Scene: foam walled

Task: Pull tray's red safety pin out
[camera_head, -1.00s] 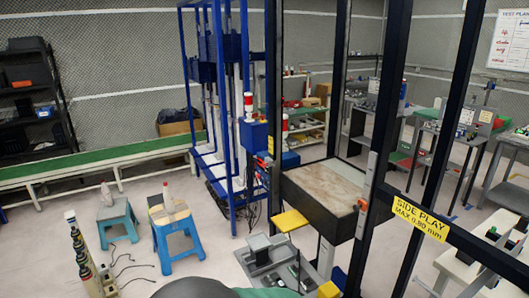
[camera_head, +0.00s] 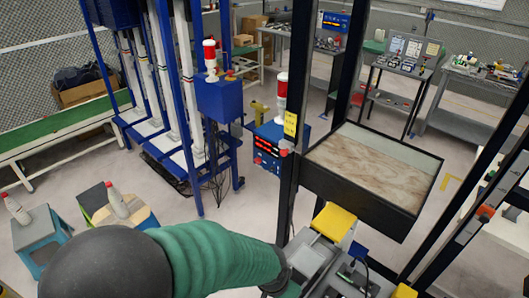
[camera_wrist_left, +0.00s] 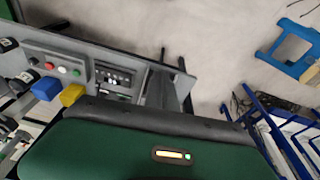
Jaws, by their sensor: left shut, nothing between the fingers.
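A black-sided tray (camera_head: 372,188) with a brown, wood-like top sits between dark posts, right of centre in the head view. A small orange-red piece (camera_head: 485,212) sits on the frame to the tray's right; I cannot tell whether it is the safety pin. My left arm's green sleeve reaches from the lower left towards the grey bench below the tray. The left wrist view shows no fingers. My right gripper is in neither view.
A dark post (camera_head: 290,185) stands left of the tray. A yellow block (camera_head: 334,222) and grey bench equipment (camera_head: 325,252) lie below it. A blue box with a red-white lamp (camera_head: 282,95) stands behind. The left wrist view shows a button panel (camera_wrist_left: 62,67) and a blue stool (camera_wrist_left: 290,45).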

